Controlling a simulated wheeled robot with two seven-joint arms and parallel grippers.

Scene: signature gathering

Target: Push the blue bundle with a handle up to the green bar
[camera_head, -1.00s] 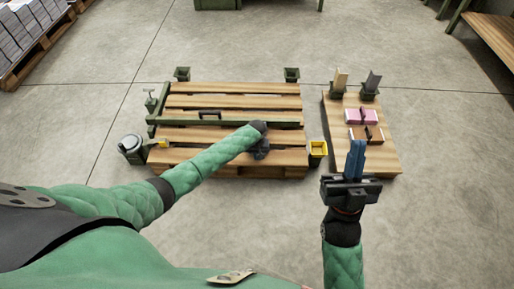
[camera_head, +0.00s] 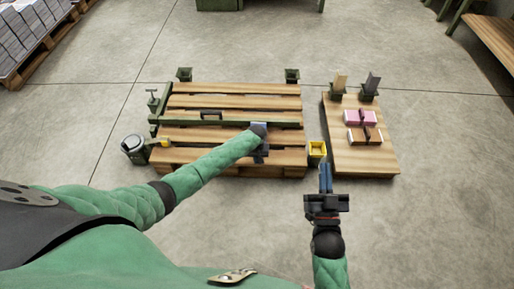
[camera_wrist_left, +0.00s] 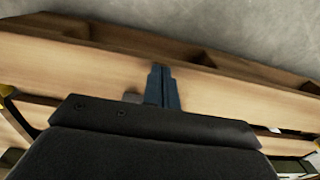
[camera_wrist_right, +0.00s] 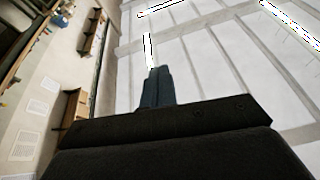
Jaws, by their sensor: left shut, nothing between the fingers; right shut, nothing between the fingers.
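My left gripper (camera_head: 261,156) is shut and empty over the pallet's near right part. Its blue-grey fingers (camera_wrist_left: 163,84) show over a plank in the left wrist view. My right gripper (camera_head: 325,168) is shut and empty, right of the pallet, in front of the side board.
A wooden board (camera_head: 350,160) at right carries a pink bundle (camera_head: 352,117), a brown bundle (camera_head: 357,135) and two upright blocks in holders. A yellow box (camera_head: 317,149) sits at the pallet's right edge.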

